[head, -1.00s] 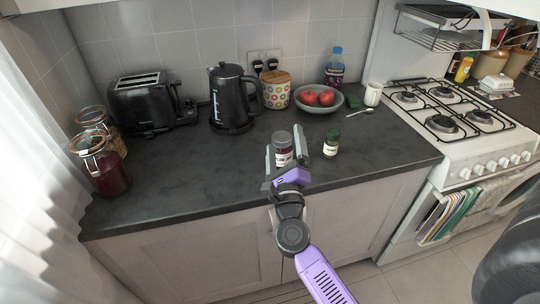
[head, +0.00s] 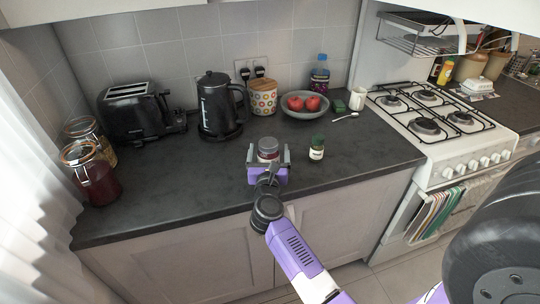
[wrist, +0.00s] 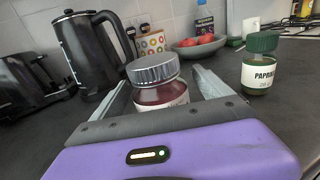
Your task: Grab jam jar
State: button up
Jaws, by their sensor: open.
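The jam jar (head: 268,149) is a small jar with a grey lid and dark red contents, standing on the dark counter. In the wrist view the jam jar (wrist: 157,83) shows its ridged metal lid and part of a white label; its lower part is hidden behind my gripper. My purple gripper (head: 268,158) is open, with one finger on each side of the jar. In the wrist view the fingers of my gripper (wrist: 163,95) flank the jar, and a gap shows at least on the right side.
A green-lidded paprika jar (head: 317,148) stands just right of my gripper. Behind are a black kettle (head: 217,108), a patterned canister (head: 262,98) and a fruit bowl (head: 304,106). A toaster (head: 137,112) and clip-top jars (head: 90,174) stand left. The front-left counter is clear.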

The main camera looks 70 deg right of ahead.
jog(key=shift+x, duration=1.1)
jog(key=shift+r, duration=0.1)
grip_shut()
